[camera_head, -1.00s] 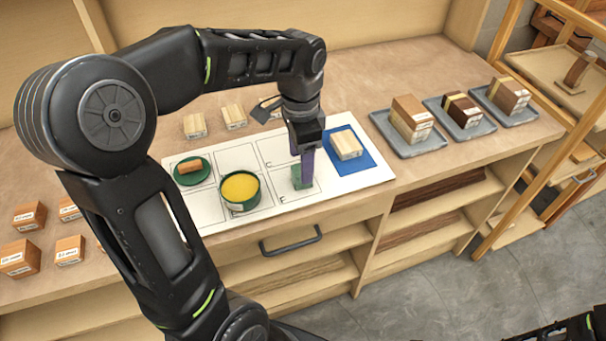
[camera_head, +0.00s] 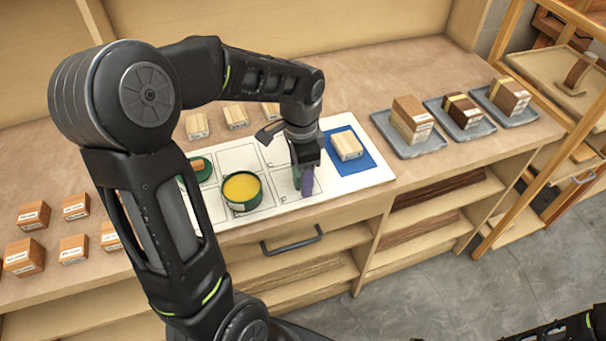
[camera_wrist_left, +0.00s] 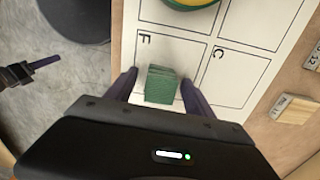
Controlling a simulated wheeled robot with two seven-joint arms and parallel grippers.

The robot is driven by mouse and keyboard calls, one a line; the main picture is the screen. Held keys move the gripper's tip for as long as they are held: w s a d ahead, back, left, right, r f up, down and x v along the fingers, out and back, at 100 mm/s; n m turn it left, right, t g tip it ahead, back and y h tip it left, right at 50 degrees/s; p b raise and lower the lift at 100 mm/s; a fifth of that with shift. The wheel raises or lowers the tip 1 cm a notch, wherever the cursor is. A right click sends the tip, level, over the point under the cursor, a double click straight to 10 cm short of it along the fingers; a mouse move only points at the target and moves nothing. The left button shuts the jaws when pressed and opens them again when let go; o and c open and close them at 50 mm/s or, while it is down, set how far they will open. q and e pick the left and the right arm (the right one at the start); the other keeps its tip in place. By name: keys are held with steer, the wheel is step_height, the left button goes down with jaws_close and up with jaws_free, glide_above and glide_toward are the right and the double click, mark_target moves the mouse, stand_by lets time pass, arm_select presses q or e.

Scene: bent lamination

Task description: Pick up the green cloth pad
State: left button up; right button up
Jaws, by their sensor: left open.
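The green cloth pad (camera_wrist_left: 161,84) is a small block with a layered look, lying in the printed cell marked F on the white board (camera_wrist_left: 176,47). In the head view only a green sliver of it (camera_head: 296,178) shows behind my fingers. My left gripper (camera_head: 307,182) is open and low over the pad. In the left wrist view its two purple fingers (camera_wrist_left: 160,88) stand on either side of the pad, with a gap visible at the right. Part of my right gripper (camera_wrist_left: 42,64) shows at the left edge of the wrist view; its opening is unclear.
A green tin with yellow contents (camera_head: 241,190) stands just left of the pad. A blue sheet (camera_head: 366,163) with a pale wood block (camera_head: 346,145) lies to the right. Grey trays with blocks (camera_head: 415,140) stand further right. Orange-brown blocks (camera_head: 73,249) lie at the left.

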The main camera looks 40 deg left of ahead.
arm_select(q)
steer(key=shift+c, duration=0.3)
jaws_close()
stand_by(0.6)
